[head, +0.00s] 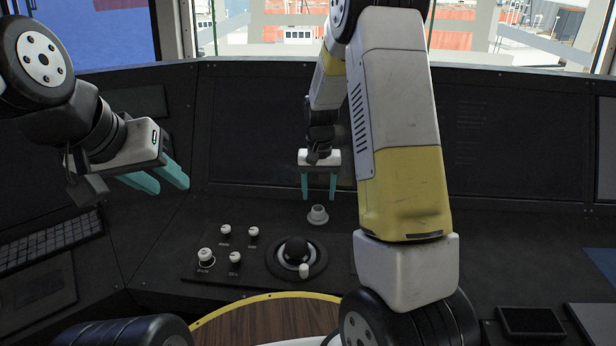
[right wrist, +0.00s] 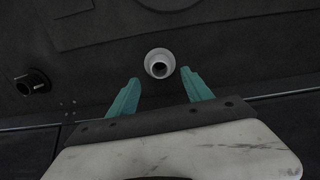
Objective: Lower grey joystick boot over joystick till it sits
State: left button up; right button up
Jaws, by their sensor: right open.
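A small light grey flared cup, which looks like the joystick boot (head: 318,214), stands upright on the dark console. It also shows in the right wrist view (right wrist: 159,63) as a pale ring with a darker centre. I cannot make out a separate joystick; whether one is inside the boot is not clear. My right gripper (head: 319,196) is open and empty, its teal fingers pointing down above the boot. In the right wrist view its fingertips (right wrist: 160,77) lie either side of the boot, apart from it. My left gripper (head: 172,187) is open and empty, over the console's left part.
A keyboard (head: 50,240) lies far left. Dark screens (head: 270,125) stand behind. A black tray (head: 530,322) is at lower right. A black fitting (right wrist: 32,83) shows in the wrist view.

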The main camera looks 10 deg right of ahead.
aim_at(318, 209)
jog(key=shift+f, duration=3.35)
grip_shut()
notch_tip(318, 209, up, 11)
jog(key=s+f+n, duration=0.1)
jog(key=f, duration=0.1)
jog(key=s+f, duration=0.2)
jog(key=s+a+f+n, duration=0.1)
jog(key=s+f, duration=0.1)
jog(key=f, duration=0.1)
jog(key=shift+s+n, duration=0.1)
jog(key=shift+n, duration=0.2)
jog(key=shift+d, duration=0.1)
